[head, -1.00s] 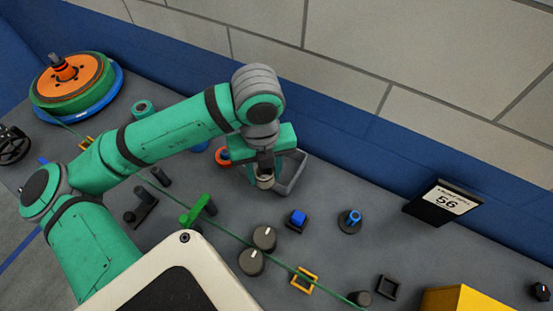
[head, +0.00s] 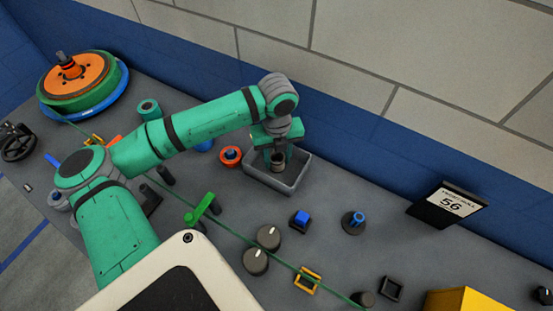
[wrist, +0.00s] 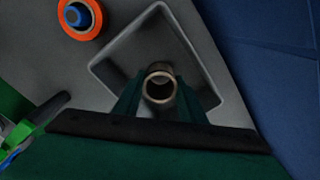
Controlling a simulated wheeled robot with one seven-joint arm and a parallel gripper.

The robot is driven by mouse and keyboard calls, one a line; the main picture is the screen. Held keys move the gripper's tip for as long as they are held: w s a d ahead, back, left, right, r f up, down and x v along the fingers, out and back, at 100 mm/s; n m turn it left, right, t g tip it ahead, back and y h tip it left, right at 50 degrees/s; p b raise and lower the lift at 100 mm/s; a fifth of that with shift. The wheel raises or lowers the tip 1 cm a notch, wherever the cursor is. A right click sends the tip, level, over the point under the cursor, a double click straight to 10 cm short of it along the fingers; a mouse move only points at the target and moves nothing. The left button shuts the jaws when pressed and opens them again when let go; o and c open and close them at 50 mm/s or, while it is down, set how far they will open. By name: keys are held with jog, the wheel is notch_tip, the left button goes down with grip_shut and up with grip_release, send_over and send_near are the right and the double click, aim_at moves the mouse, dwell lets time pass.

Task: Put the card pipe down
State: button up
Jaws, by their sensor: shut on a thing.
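The card pipe (wrist: 160,73) is a short brown-grey tube, seen end-on in the wrist view with its dark bore showing. In the head view the pipe (head: 278,160) hangs upright below my wrist. My gripper (wrist: 160,92) is shut on it, one finger on each side. My gripper also shows in the head view (head: 278,152). The pipe is over the grey open tray (wrist: 112,68), which shows in the head view too (head: 262,181). I cannot tell whether the pipe's lower end touches the tray floor.
An orange ring on a blue peg (head: 230,155) stands just left of the tray. A blue button (head: 301,218), two dark knobs (head: 268,237) and a blue-topped post (head: 353,222) are nearer. A green strand (head: 230,222) crosses the panel. The blue wall strip (head: 350,147) rises behind.

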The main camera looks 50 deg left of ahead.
jog(key=shift+f, duration=0.65)
jog(key=shift+f, duration=0.2)
jog(key=o, duration=1)
jog(key=shift+o, duration=0.2)
jog(key=shift+r, duration=0.1)
notch_tip(320, 180, up, 12)
jog(key=shift+s+a, duration=0.1)
jog(key=shift+s, duration=0.05)
